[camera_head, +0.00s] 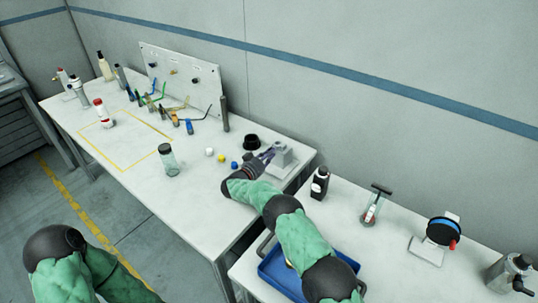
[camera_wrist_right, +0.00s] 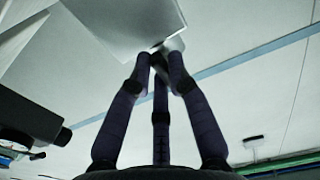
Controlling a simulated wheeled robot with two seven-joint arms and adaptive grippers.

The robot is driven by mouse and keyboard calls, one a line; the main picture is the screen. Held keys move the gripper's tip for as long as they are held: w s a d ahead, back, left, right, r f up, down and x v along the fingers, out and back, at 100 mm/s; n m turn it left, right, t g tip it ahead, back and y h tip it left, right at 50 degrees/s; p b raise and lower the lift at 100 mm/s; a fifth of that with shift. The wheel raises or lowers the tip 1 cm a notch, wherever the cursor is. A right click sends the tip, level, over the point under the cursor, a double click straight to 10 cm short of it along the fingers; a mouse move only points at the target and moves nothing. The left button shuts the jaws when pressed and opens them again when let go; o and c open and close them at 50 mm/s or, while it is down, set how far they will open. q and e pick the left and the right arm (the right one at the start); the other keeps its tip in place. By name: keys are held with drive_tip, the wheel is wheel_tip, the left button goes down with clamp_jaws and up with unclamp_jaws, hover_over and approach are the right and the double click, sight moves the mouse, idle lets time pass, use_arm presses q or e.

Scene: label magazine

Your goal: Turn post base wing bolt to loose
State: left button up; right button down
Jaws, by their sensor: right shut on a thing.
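The post base (camera_head: 285,155) is a light grey block on a flat plate at the right end of the long table; its grey faces fill the top of the right wrist view (camera_wrist_right: 120,25). My right gripper (camera_head: 269,155) reaches it from the left, low over the table. In the right wrist view its dark fingers (camera_wrist_right: 161,62) come together on a small grey piece at the block's edge, which looks like the wing bolt (camera_wrist_right: 174,44). The fingertips hide most of it, so its turn angle cannot be told. Only part of my left arm shows, at the lower left; its gripper is out of frame.
A black round cup (camera_head: 251,142) and small white, yellow and blue balls (camera_head: 221,158) lie close to my right gripper. A clear jar (camera_head: 168,160) stands farther left. A black bottle (camera_head: 320,183) and a blue tray (camera_head: 283,275) are on the second table.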

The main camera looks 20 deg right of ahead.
drive_tip(key=shift+f, duration=0.2)
drive_tip(key=c, duration=1.2)
unclamp_jaws()
drive_tip(key=shift+r, duration=0.1)
drive_tip(key=shift+s+a, duration=0.1)
drive_tip(key=v, duration=1.1)
drive_tip(key=shift+s+a, duration=0.3)
drive_tip(key=shift+r, duration=0.1)
